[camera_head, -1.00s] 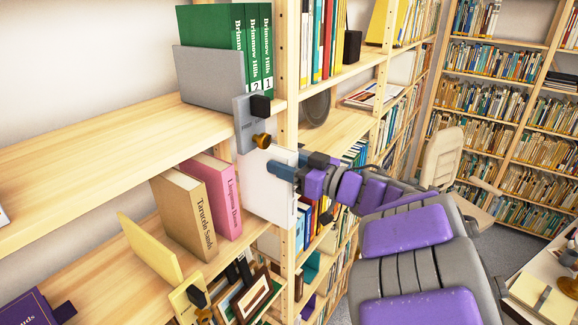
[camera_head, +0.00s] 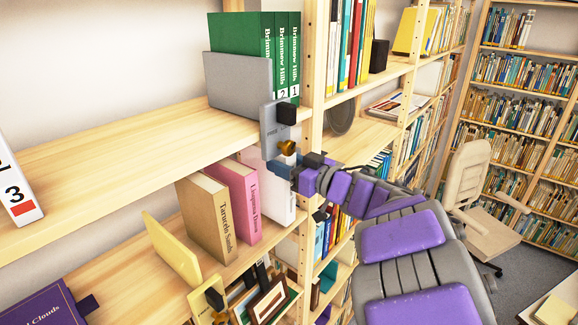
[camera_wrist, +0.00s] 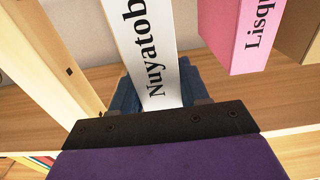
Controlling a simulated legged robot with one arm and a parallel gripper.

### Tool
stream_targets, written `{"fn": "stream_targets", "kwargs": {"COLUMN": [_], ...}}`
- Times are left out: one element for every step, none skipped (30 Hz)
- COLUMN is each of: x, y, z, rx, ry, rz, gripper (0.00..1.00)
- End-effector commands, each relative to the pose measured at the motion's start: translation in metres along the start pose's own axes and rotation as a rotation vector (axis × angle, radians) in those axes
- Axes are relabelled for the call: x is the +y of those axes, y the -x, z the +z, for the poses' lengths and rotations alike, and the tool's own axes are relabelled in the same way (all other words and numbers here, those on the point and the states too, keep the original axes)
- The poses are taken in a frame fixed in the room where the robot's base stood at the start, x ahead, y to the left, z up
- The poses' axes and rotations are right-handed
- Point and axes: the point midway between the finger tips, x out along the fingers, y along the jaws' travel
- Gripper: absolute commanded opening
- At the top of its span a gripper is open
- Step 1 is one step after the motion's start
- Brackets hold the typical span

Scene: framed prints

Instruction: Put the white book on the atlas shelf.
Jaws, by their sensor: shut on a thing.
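The white book (camera_head: 282,203) is upright between the pink book (camera_head: 246,200) and the wooden shelf post, partly behind my gripper. Its spine reads "Nuyatob" in the wrist view (camera_wrist: 152,50). A small gap separates it from the pink book (camera_wrist: 238,30) there. My gripper (camera_head: 284,174) is shut on its spine, with blue fingers on both sides in the wrist view (camera_wrist: 160,98). The lower shelf (camera_head: 130,262) also holds a tan book, "Tarucelo Sands" (camera_head: 207,217). Whether the white book's base touches the shelf is hidden. The label naming the atlas shelf cannot be read.
Green volumes (camera_head: 255,48) stand on the upper shelf behind a grey bookend (camera_head: 238,84). A yellow bookend (camera_head: 172,250) and purple book (camera_head: 45,306) are on the lower shelf. A beige chair (camera_head: 470,185) stands right.

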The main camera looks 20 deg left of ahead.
Motion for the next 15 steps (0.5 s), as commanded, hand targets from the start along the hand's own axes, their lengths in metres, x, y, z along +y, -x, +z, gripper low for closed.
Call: {"fn": "stream_targets", "kwargs": {"x": [-0.001,-0.002,-0.002,-0.002,-0.003,-0.003,-0.003,-0.003,-0.003,-0.002,-0.002,-0.002,-0.002,-0.002,-0.001], "y": [-0.005,-0.007,-0.01,-0.013,-0.015,-0.018,-0.02,-0.022,-0.025,-0.027,-0.029,-0.031,-0.032,-0.034,-0.033], "z": [-0.002,-0.002,-0.002,-0.001,-0.001,-0.001,0.0,0.0,0.001,0.001,0.001,0.001,0.001,0.002,0.004], "rx": [0.004,0.004,0.004,0.004,0.004,0.003,0.003,0.002,0.002,0.001,0.001,0.001,0.001,0.001,0.001], "ry": [0.001,0.001,0.002,0.002,0.002,0.002,0.002,0.002,0.001,0.001,0.001,0.0,0.0,0.0,-0.001], "rz": [-0.002,-0.003,-0.003,-0.004,-0.004,-0.005,-0.005,-0.004,-0.003,-0.003,-0.002,-0.002,-0.001,-0.001,0.0], "gripper": [0.0,0.0,0.0,0.0,0.0,0.0,0.0,0.0,0.0,0.0,0.0,0.0,0.0,0.0,0.0]}}
